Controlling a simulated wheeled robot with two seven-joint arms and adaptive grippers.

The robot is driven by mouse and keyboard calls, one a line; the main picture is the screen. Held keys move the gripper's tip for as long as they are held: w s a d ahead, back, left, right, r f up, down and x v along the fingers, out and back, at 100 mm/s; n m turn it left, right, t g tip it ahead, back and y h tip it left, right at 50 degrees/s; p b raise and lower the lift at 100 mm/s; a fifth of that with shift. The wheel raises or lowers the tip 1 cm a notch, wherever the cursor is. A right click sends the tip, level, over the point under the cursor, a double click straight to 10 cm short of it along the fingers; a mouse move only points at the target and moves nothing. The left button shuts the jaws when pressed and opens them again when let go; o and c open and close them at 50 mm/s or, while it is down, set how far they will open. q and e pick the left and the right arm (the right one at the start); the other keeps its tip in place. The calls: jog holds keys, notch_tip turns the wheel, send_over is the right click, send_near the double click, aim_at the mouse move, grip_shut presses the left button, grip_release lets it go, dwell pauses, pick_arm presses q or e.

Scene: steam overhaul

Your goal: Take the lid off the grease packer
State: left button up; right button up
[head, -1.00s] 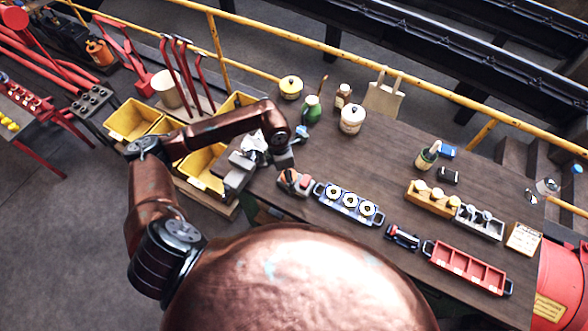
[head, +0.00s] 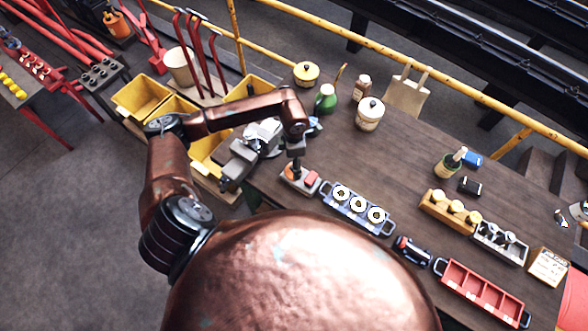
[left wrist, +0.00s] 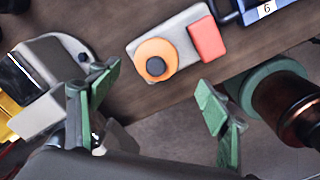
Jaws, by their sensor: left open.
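A small grey unit (head: 299,183), which looks like the grease packer, sits near the front edge of the bench. In the left wrist view the unit (left wrist: 184,38) carries a round orange lid (left wrist: 155,60) with a dark knob in its middle, and a red block (left wrist: 207,39) beside it. The lid is on the unit. My left gripper (head: 294,166) points down above the lid. Its green-padded fingers (left wrist: 158,80) are wide apart and empty, with the lid ahead of the gap. My right gripper is not in view.
A blue tray (head: 327,196) with three white rings stands just right of the unit. A grey vise (head: 240,160) is close on the left. Lidded pots (head: 370,113) and a green bottle (head: 326,99) stand behind. A red tray (head: 482,289) lies at the right.

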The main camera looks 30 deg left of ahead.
pick_arm(q)
jog(key=f, duration=0.1)
jog(key=f+p, duration=0.1)
jog(key=f, duration=0.1)
jog(key=f+p, duration=0.1)
jog(key=f, duration=0.1)
jog(key=shift+w+a+f, duration=0.1)
jog(key=shift+w+a, duration=0.05)
jog(key=shift+w, duration=0.1)
jog(key=shift+f, duration=0.25)
jog(key=shift+c, duration=0.6)
jog(key=c, duration=1.1)
